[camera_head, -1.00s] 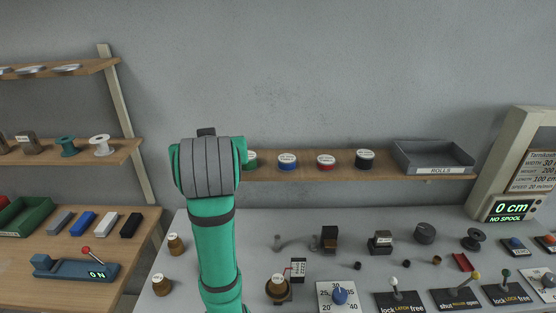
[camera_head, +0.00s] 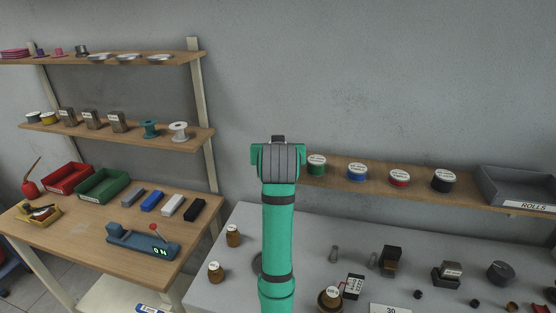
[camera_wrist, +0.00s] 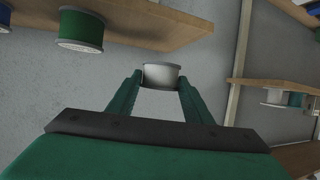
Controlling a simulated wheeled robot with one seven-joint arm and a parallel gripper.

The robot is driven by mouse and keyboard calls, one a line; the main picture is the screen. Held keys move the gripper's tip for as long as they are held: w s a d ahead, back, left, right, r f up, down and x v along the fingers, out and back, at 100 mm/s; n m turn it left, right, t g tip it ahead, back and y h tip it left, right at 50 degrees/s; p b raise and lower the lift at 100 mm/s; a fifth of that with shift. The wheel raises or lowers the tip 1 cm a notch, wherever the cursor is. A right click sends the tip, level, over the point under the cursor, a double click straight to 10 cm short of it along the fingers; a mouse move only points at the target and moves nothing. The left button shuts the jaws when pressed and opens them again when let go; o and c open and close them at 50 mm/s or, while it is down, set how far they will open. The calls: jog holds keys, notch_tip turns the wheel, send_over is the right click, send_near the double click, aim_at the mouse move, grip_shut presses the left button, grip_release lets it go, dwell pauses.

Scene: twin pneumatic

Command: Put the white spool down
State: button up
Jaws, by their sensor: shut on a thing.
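In the wrist view, a white spool (camera_wrist: 161,72) is held between the two green fingers of my gripper (camera_wrist: 160,82). The spool is clear of the wooden shelf behind it. In the head view, my arm hides the gripper and the held spool. Another pale spool (camera_head: 179,131) stands on the middle left shelf, beside a teal spool (camera_head: 150,129).
Small bottles (camera_head: 233,236) and knobs stand on the grey bench (camera_head: 300,220).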

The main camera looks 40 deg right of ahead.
jog(key=shift+w+d+f, duration=0.2)
jog(key=shift+w+f, duration=0.1)
jog(key=shift+f, duration=0.05)
jog(key=shift+w+d+f, duration=0.1)
jog(key=shift+w+f, duration=0.05)
jog(key=shift+f, duration=0.8)
jog(key=shift+w+d+f, duration=0.1)
jog(key=shift+w+f, duration=0.05)
jog(key=shift+f, duration=0.8)
jog(key=shift+f, duration=0.1)
jog(key=o, duration=1.1)
jog(key=v, duration=1.2)
